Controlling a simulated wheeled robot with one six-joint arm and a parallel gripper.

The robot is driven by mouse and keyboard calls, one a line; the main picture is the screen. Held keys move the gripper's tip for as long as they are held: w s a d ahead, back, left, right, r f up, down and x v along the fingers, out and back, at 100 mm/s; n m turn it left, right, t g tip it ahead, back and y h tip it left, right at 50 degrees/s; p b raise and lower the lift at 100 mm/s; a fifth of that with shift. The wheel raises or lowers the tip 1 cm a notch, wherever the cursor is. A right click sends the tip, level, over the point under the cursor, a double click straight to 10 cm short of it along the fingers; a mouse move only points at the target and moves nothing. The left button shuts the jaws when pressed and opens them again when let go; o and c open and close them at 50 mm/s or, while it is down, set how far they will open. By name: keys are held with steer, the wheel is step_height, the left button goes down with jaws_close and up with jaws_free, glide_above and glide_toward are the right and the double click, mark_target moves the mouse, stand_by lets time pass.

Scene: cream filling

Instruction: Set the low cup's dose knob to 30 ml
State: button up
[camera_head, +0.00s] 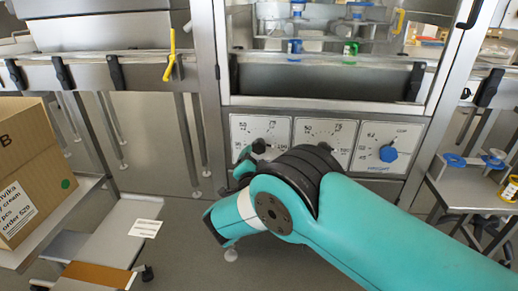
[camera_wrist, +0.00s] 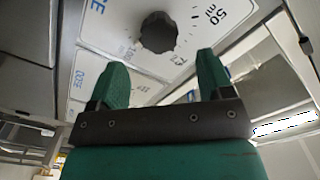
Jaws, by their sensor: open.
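A left dose dial plate (camera_head: 240,128) and a middle dose dial plate (camera_head: 305,128) sit side by side on the machine front. A black knob (camera_head: 259,146) is on the left plate. My arm hides the middle plate's knob. In the wrist view a black knob (camera_wrist: 158,32) stands on a white plate with a scale marked 50 ml. My gripper (camera_wrist: 161,60) is open and empty, its two green fingers spread below the knob, apart from it. In the head view my gripper is near the left plate, partly hidden by my arm. The knob's exact setting cannot be read.
A blue knob (camera_head: 388,154) is on the right-hand plate. A cardboard box (camera_head: 30,170) stands at the left. A yellow handle (camera_head: 172,55) is on the left rail. A side table (camera_head: 470,190) with blue and yellow items is at the right.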

mark_target(259, 149)
steer(key=w+b, duration=0.1)
steer(key=w, duration=0.6)
steer(key=shift+w+d, duration=0.15)
steer(key=shift+w, duration=0.05)
steer(key=c, duration=0.9)
